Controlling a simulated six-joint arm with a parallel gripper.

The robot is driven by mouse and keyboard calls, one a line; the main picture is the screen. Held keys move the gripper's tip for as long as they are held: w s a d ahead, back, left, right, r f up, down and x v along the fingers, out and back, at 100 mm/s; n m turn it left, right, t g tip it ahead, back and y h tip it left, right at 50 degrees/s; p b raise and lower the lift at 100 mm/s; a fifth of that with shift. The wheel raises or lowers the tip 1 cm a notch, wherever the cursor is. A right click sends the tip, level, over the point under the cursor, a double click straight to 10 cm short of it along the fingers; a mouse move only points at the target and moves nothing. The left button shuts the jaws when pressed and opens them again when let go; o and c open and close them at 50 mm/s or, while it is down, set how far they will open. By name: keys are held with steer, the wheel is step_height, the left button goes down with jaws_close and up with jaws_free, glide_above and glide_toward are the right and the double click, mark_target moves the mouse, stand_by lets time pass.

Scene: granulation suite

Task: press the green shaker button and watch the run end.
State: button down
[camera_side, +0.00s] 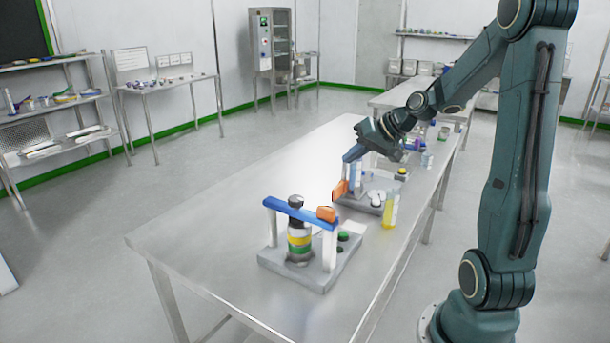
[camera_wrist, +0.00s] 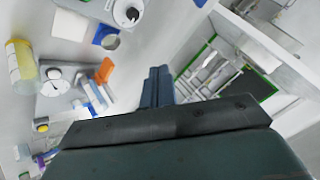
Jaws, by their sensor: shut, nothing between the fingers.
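The shaker (camera_side: 310,262) stands on the near part of the steel table in the side view. It has a grey base, white posts, a blue crossbar (camera_side: 290,210) with an orange block (camera_side: 326,213), and a banded sieve stack (camera_side: 299,242). Its green button (camera_side: 343,236) is on the base, right of the posts, with a dark knob below it. My gripper (camera_side: 348,157) is above the second device, behind the shaker and apart from the button. In the wrist view my gripper (camera_wrist: 158,72) is shut and empty. I cannot pick out the green button there.
Behind the shaker stands a second grey device (camera_side: 357,203) with an orange part (camera_side: 340,188) and white dials. The table's left side (camera_side: 220,215) is clear.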

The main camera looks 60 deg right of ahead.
glide_above(347, 235)
step_height(347, 235, down, 11)
steer(key=shift+f, duration=0.15)
stand_by(0.5)
steer(key=shift+f, duration=4.35)
steer(key=shift+f, duration=0.95)
steer(key=shift+r, duration=0.95)
